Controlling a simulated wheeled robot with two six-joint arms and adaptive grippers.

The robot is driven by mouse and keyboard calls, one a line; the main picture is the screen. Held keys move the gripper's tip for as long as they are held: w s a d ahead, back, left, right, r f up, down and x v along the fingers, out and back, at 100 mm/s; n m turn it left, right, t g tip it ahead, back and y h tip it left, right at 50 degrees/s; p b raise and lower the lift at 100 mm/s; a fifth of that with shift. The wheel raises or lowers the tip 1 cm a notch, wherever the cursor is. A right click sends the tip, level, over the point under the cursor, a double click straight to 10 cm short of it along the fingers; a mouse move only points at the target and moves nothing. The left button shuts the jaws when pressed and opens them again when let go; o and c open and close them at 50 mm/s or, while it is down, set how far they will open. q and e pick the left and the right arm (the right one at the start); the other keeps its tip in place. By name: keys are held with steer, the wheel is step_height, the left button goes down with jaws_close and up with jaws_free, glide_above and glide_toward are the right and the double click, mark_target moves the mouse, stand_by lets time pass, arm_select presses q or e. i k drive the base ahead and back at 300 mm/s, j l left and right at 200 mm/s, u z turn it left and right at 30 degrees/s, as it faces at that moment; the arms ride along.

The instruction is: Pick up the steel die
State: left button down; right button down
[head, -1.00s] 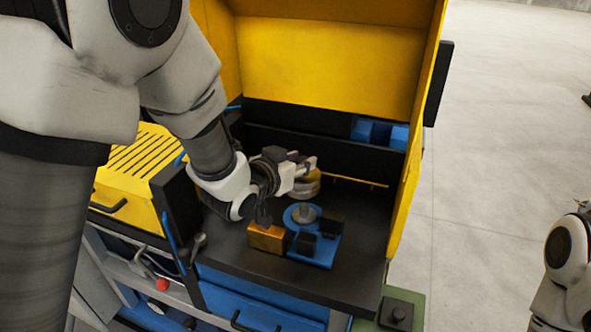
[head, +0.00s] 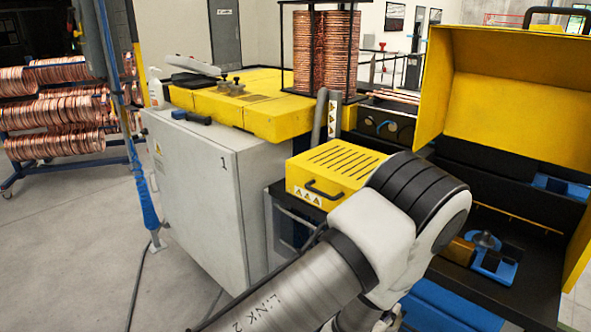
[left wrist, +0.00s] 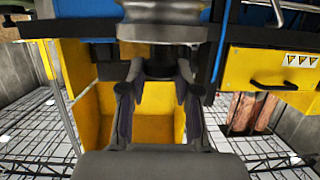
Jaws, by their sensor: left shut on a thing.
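The steel die (left wrist: 162,33) is a grey, round metal piece at the top of the left wrist view, with a darker narrow part below it. My left gripper (left wrist: 160,80) is shut on the die, with its two fingers on either side of the narrow part. In the head view my left arm crosses the lower middle, and the gripper and die are hidden. My right gripper is in neither view.
A blue fixture (head: 506,271) with a grey round part (head: 486,240) and a brass block (head: 458,251) sits in the yellow-hooded machine (head: 515,95) at right. A yellow vented box (head: 335,172) and a grey cabinet (head: 200,195) stand to its left. Floor at left is open.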

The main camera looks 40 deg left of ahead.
mark_target(223, 85)
steer(key=j, duration=0.8)
steer(key=k+j, duration=0.15)
steer(key=j, duration=1.5)
steer(key=k+j, duration=0.15)
steer(key=j, duration=0.65)
